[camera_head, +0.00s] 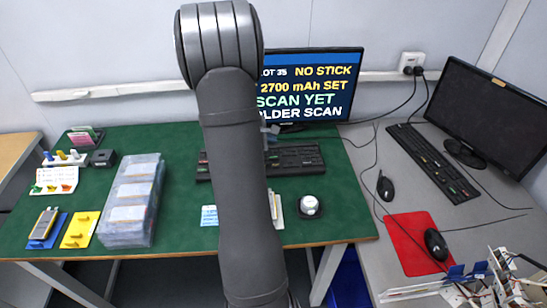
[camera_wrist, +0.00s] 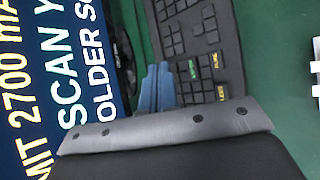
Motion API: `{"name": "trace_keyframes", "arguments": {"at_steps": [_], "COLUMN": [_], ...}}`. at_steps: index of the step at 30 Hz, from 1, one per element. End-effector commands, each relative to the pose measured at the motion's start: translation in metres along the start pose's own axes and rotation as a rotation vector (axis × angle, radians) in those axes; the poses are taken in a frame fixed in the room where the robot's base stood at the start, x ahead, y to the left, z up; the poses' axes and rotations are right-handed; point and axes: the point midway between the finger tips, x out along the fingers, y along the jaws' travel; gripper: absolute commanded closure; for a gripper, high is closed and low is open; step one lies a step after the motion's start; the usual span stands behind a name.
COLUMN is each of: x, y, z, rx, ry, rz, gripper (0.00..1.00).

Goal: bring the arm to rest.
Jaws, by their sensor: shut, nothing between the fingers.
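My arm rises through the middle of the head view and hides the centre of the green table. My gripper shows in the wrist view as two blue-grey fingers (camera_wrist: 157,88) lying together, shut with nothing between them. Behind the fingers is a black keyboard (camera_wrist: 200,50), with the lit monitor (camera_wrist: 60,80) to the left. In the head view most of my gripper is hidden behind my own arm, in front of the monitor (camera_head: 320,85) and near the keyboard (camera_head: 295,158). I cannot tell the exact gap from the fingers to the keyboard.
The green table (camera_head: 340,215) carries a stack of clear-bagged packs (camera_head: 132,205), a blue tray (camera_head: 47,230), a yellow tray (camera_head: 80,230) and a round white-topped item (camera_head: 309,206). A grey side desk holds a dark monitor (camera_head: 490,115), a keyboard (camera_head: 432,160) and a red mat (camera_head: 410,240).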

Motion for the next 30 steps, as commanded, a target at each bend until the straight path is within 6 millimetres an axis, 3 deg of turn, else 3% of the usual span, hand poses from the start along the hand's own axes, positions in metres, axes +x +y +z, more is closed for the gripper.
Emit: {"name": "trace_keyframes", "arguments": {"at_steps": [10, 19, 30], "x": [0.019, -0.017, -0.027], "y": [-0.014, 0.013, 0.02], "z": [-0.014, 0.012, 0.019], "rx": [-0.003, 0.003, -0.001], "ry": [0.0, 0.0, 0.0], "rz": [-0.003, 0.002, 0.0], "gripper": [1.0, 1.0, 1.0]}}
